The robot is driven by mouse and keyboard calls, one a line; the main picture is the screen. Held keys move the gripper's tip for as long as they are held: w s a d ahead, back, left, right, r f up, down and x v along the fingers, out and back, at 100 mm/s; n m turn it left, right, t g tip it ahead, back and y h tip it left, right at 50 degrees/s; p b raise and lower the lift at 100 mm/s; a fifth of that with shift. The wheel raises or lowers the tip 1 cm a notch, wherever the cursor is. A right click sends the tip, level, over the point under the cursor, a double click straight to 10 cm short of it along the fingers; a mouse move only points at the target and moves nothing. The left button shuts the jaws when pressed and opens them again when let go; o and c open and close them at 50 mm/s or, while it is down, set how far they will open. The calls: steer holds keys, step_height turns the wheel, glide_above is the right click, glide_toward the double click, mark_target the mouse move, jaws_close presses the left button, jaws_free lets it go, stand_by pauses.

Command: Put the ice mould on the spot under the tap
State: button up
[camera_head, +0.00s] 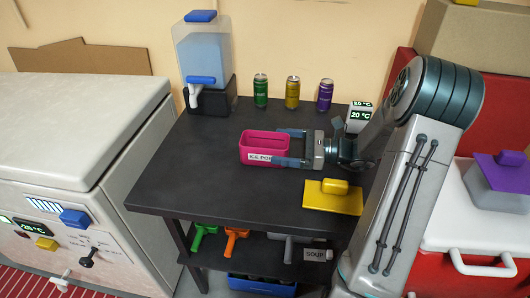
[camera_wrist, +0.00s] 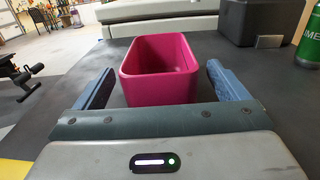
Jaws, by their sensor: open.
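The ice mould is a pink open box with a white label (camera_head: 262,146) standing upright on the dark table; it also shows in the wrist view (camera_wrist: 160,75). My gripper (camera_head: 283,148) is open at table height, with its blue fingers on either side of the mould's near end. In the wrist view a gap shows between each finger and the mould wall, so it is not gripped. The tap (camera_head: 196,95) is on the front of a water dispenser (camera_head: 203,55) at the table's back left corner. The spot under the tap is not clearly marked in view.
Green (camera_head: 260,90), gold (camera_head: 292,92) and purple (camera_head: 326,95) cans stand along the table's back edge. Bare table (camera_head: 195,150) lies between the mould and the dispenser. A white chest (camera_head: 70,130) stands left.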

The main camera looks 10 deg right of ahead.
mark_target(271, 145)
steer(key=x, duration=0.3)
steer(key=shift+w+a, duration=0.15)
steer(key=shift+a, duration=0.2)
steer(key=c, duration=1.2)
